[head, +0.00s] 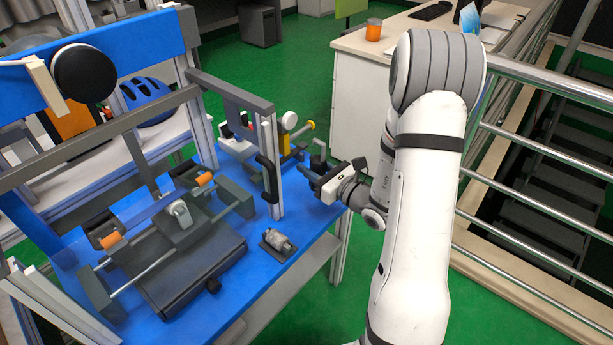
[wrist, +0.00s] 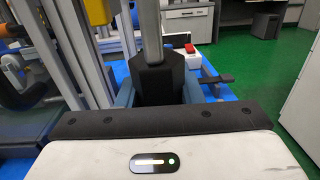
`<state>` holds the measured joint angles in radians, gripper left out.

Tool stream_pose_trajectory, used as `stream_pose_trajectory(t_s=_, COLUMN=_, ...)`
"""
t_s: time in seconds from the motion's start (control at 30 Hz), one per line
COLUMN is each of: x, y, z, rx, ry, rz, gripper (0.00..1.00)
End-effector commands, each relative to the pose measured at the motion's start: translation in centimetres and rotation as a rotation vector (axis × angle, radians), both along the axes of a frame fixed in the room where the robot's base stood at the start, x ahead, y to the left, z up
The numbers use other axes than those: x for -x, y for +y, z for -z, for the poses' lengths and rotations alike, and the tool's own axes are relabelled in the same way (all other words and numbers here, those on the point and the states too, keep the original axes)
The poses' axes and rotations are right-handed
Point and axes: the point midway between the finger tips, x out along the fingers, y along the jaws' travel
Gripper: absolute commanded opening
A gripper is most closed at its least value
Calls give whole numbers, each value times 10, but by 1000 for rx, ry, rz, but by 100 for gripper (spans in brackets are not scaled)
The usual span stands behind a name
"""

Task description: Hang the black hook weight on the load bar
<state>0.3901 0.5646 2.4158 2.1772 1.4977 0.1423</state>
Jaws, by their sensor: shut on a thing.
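My gripper (head: 310,172) is at the right edge of the blue table, in front of the upright frame. In the wrist view, its two blue-grey fingers (wrist: 157,93) are shut on the black hook weight (wrist: 155,76), a dark faceted block. A grey stem rises from the weight and leaves the top of that view, so its upper end is hidden there. In the head view the weight is small and mostly hidden by the gripper. I cannot single out the load bar with certainty; a grey crossbeam (head: 228,92) joins the frame's upright left of the gripper.
The blue table (head: 300,247) holds a dark fixture (head: 190,265) with rods and a small grey part (head: 278,241). A black handle (head: 267,178) is on the upright. A red button box (wrist: 187,50) stands beyond the weight. A metal railing (head: 540,150) is at right.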

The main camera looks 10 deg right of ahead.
Motion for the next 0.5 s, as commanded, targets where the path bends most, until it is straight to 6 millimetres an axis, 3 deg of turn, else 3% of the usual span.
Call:
stream_pose_trajectory(t_s=0.2, x=15, y=-14, z=-23, rx=13, ry=-1, rz=-40, gripper=0)
stream_pose_trajectory(t_s=0.5, x=17, y=-14, z=-29, rx=19, ry=7, rz=-55, gripper=0)
